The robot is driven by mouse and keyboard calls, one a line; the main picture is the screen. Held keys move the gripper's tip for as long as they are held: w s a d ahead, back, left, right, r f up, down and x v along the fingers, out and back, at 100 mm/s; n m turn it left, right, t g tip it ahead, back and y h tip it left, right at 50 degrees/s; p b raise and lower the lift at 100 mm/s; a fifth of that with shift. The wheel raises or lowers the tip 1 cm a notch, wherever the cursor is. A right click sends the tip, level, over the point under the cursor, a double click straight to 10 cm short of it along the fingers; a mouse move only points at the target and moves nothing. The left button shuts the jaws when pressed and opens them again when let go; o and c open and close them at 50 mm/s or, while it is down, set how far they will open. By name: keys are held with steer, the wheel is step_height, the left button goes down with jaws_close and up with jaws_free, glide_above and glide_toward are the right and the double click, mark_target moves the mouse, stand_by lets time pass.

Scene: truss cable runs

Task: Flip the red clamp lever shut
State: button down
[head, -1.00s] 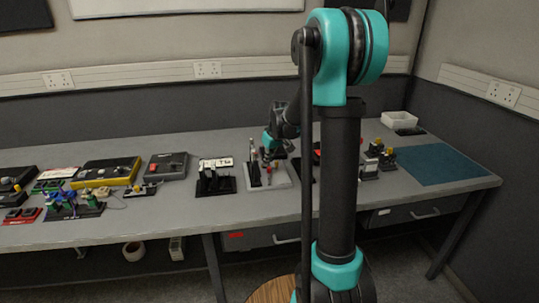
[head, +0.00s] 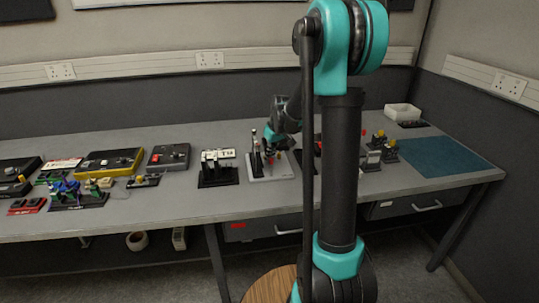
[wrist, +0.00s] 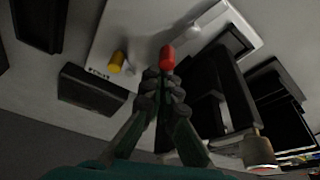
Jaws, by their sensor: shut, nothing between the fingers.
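A red-tipped lever (wrist: 167,57) stands just beyond my gripper's fingertips in the wrist view. It belongs to a clamp on a pale base plate (wrist: 198,14). In the head view the plate (head: 284,171) lies on the bench and my gripper (head: 270,154) is over it, pointing down. My gripper (wrist: 160,83) is shut with nothing between the fingers. Its fingertips are close to the red tip; I cannot tell whether they touch. My fingers hide the lever's lower part in the wrist view.
A yellow-capped post (wrist: 117,61) stands near the red tip. A black fixture (head: 218,176) stands left of the plate, a grey box (head: 168,157) farther left. A teal mat (head: 440,157) gives free room at right. My arm column hides part of the bench.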

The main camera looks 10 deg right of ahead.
steer(key=shift+d+m, duration=0.2)
steer(key=shift+m, duration=0.3)
steer(key=shift+s+d+m+h, duration=0.15)
steer(key=shift+d+m+h, duration=0.25)
steer(key=shift+m, duration=0.5)
steer(key=m, duration=0.1)
steer(key=d+m+h, duration=0.1)
steer(key=m, duration=0.1)
steer(key=shift+s+d+m, duration=0.2)
steer(key=shift+s+m, duration=0.1)
steer(key=shift+s, duration=0.05)
steer(key=m, duration=0.2)
steer(key=s+d+m+h, duration=0.1)
steer(key=shift+m, duration=0.4)
steer(key=shift+s+d+m+h, duration=0.25)
steer(key=shift+s+m+h, duration=0.25)
steer(key=shift+m, duration=0.7)
steer(key=shift+s+g, duration=0.1)
steer(key=shift+g, duration=0.2)
steer(key=shift+d, duration=0.2)
steer(key=shift+d, duration=0.65)
